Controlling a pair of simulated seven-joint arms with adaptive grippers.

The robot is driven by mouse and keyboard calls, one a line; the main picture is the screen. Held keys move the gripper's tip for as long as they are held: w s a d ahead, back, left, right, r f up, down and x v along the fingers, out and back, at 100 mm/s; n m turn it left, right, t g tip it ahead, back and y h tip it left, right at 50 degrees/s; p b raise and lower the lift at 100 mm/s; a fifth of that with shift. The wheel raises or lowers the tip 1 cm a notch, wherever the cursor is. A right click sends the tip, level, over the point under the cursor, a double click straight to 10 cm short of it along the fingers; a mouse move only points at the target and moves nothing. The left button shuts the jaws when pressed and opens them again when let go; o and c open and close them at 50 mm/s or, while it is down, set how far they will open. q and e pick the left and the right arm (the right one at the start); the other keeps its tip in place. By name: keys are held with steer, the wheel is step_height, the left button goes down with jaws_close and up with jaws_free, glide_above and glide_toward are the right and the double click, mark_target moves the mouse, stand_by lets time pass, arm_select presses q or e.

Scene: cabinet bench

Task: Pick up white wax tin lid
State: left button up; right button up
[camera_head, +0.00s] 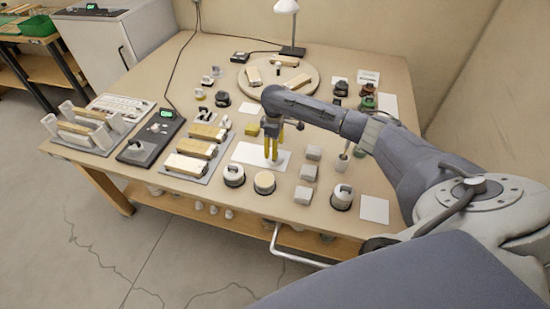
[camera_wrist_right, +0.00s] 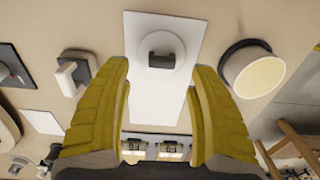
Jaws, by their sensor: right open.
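A white round lid (camera_wrist_right: 152,36) with a grey block-like knob (camera_wrist_right: 164,44) lies on a white sheet (camera_wrist_right: 160,103) in the right wrist view. The white sheet also shows in the head view (camera_head: 245,154). My right gripper (camera_wrist_right: 162,75) has yellow fingers and is open above the sheet. The knob lies ahead of the gap between the fingertips, and nothing is held. In the head view my right gripper (camera_head: 272,157) hangs down over the sheet and partly hides the lid. My left gripper is in neither view.
An open round tin with cream filling (camera_head: 264,183) stands at the sheet's front edge. White-topped round items (camera_head: 234,175) (camera_head: 343,194) and small grey blocks (camera_head: 308,172) stand close by. A lamp (camera_head: 287,25) and round board (camera_head: 278,75) are at the back.

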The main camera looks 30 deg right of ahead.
mark_target(280, 160)
steer(key=shift+a+f, duration=0.1)
steer(key=shift+f, duration=2.05)
steer(key=c, duration=1.3)
steer(key=shift+o, duration=0.2)
